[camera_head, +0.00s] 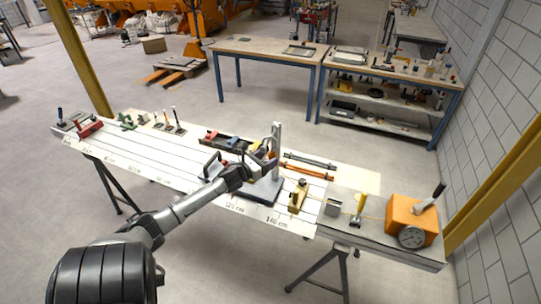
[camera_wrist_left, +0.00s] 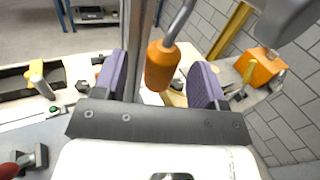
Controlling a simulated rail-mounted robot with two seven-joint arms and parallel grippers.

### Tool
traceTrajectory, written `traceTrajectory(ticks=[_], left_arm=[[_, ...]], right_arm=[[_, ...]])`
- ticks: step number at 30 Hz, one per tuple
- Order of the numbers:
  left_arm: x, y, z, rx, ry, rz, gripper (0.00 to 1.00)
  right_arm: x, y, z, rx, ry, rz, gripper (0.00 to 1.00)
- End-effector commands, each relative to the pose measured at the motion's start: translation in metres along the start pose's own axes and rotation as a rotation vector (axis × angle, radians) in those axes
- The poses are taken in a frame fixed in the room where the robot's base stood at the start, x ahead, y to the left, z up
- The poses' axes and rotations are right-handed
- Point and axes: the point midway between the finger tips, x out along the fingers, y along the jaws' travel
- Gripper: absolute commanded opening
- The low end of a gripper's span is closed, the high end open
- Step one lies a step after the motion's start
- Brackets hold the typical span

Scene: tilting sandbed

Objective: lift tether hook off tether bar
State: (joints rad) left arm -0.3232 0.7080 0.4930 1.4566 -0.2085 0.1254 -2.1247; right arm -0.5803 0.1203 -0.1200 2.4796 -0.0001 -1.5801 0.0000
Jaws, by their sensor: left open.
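My left gripper (camera_head: 268,161) is open beside a grey upright post (camera_head: 278,138) that stands on a dark base plate (camera_head: 262,192). In the left wrist view, the gripper's purple pads (camera_wrist_left: 160,82) stand on either side of an orange handle (camera_wrist_left: 162,66), with visible gaps. A bent grey metal rod (camera_wrist_left: 182,20) rises from the handle and leaves the top of the view, so where it hangs on the bar is hidden. The post also shows in the left wrist view (camera_wrist_left: 136,40), left of the handle. My right gripper is not in view.
The white board (camera_head: 130,160) carries a red-handled clamp (camera_head: 88,129), a tray (camera_head: 228,142) and a yellow tool (camera_head: 299,196). An orange box with a dial (camera_head: 408,217) stands on the grey shelf at right. The board's left middle is clear.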

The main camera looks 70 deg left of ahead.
Motion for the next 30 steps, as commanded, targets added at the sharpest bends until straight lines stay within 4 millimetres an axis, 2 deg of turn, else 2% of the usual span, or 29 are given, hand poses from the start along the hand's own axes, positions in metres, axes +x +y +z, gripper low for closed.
traceTrajectory(ticks=[6,15,30], left_arm=[[0.019,-0.001,0.000,0.000,0.000,-0.002,0.65],[0.021,-0.001,-0.001,-0.001,0.001,-0.001,0.65],[0.021,-0.001,-0.001,-0.001,0.001,-0.001,0.18]], right_arm=[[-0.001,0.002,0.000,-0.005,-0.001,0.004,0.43],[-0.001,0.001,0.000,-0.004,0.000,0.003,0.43],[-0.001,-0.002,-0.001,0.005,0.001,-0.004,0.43]])
